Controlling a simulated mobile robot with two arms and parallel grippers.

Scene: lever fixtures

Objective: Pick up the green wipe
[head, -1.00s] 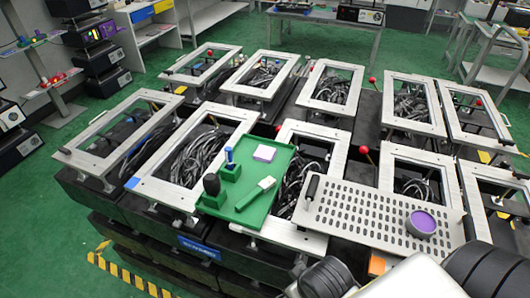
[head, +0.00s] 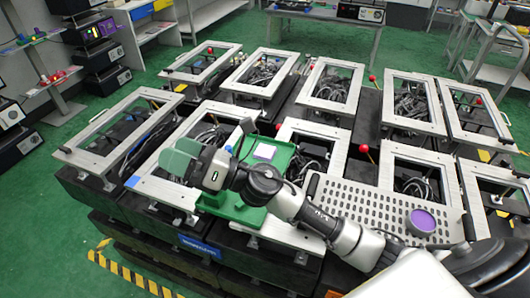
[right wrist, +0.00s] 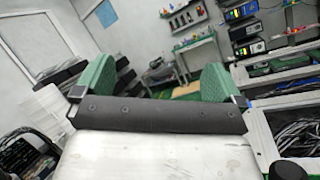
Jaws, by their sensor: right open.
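The green tray (head: 283,158) lies across the front frames in the head view. The green-and-white handled piece, which looks like the green wipe, is hidden behind my right arm. My right gripper (head: 208,146) is open over the left side of the tray, its jaws pointing to the far left. Its two green finger pads stand wide apart in the right wrist view (right wrist: 160,88), with nothing between them. The wrist view does not show the wipe. My left gripper is not seen.
A perforated metal plate (head: 365,208) with a purple round piece (head: 421,221) lies right of the tray. Open metal frames with cables surround it, and a red-knobbed lever (head: 364,149) stands behind. Shelves (head: 48,75) are at the far left. Green floor is free at the left.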

